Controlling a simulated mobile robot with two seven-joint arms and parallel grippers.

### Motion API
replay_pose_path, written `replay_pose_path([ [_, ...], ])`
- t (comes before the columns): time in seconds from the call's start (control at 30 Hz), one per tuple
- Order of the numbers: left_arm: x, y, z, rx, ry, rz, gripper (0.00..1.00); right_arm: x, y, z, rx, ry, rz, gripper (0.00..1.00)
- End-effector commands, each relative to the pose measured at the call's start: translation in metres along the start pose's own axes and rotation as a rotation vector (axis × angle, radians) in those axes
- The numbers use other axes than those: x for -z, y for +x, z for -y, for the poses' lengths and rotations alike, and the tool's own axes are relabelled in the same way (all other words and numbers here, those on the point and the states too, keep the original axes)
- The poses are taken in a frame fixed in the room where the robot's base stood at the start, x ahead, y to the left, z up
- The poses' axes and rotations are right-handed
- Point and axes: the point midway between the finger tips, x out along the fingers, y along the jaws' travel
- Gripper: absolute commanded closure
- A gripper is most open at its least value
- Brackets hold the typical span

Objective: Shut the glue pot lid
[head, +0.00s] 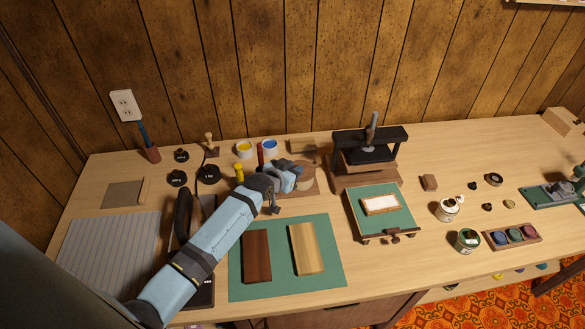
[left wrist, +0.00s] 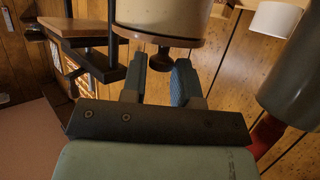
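A cream pot (head: 304,182), which looks like the glue pot, stands on a small wooden board at the back middle, partly hidden behind my left gripper. In the left wrist view a cream round body (left wrist: 160,16) with a dark rim fills the top. A dark knob (left wrist: 162,58) shows by it, between my fingertips. My left gripper (head: 292,171) is low over the board beside the pot. In the left wrist view its two blue fingers (left wrist: 159,70) are apart, with gaps beside the knob. I cannot tell how far the lid stands open. My right gripper is not in view.
A black press (head: 370,145) stands right of the pot. A yellow pot (head: 244,150), a blue pot (head: 270,147) and a red upright item (head: 260,154) are close behind and left of my left gripper. A green mat (head: 275,285) with two boards lies in front.

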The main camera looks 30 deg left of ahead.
Motion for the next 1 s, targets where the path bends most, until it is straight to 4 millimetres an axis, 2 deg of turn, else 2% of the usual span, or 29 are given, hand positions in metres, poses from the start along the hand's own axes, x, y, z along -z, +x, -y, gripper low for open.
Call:
replay_pose_path([
  [0.03,-0.001,0.0,-0.001,-0.001,0.0,0.0,0.6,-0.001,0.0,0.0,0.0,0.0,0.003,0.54],
  [0.07,-0.001,0.0,-0.001,-0.001,0.0,0.0,0.53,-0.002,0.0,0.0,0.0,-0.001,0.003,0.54],
  [0.33,0.0,0.0,0.0,0.0,0.0,0.0,0.52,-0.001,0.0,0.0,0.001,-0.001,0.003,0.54],
  [0.47,0.0,-0.008,0.0,0.0,0.001,-0.001,0.52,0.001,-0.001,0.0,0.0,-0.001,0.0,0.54],
  [0.57,-0.001,-0.023,0.0,-0.001,0.002,0.0,0.52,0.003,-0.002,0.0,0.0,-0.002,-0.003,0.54],
  [0.8,-0.002,-0.078,0.0,-0.001,0.002,0.002,0.52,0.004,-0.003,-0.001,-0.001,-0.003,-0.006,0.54],
  [1.0,-0.001,-0.117,0.0,0.0,0.002,0.001,0.52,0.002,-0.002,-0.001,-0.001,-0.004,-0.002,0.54],
])
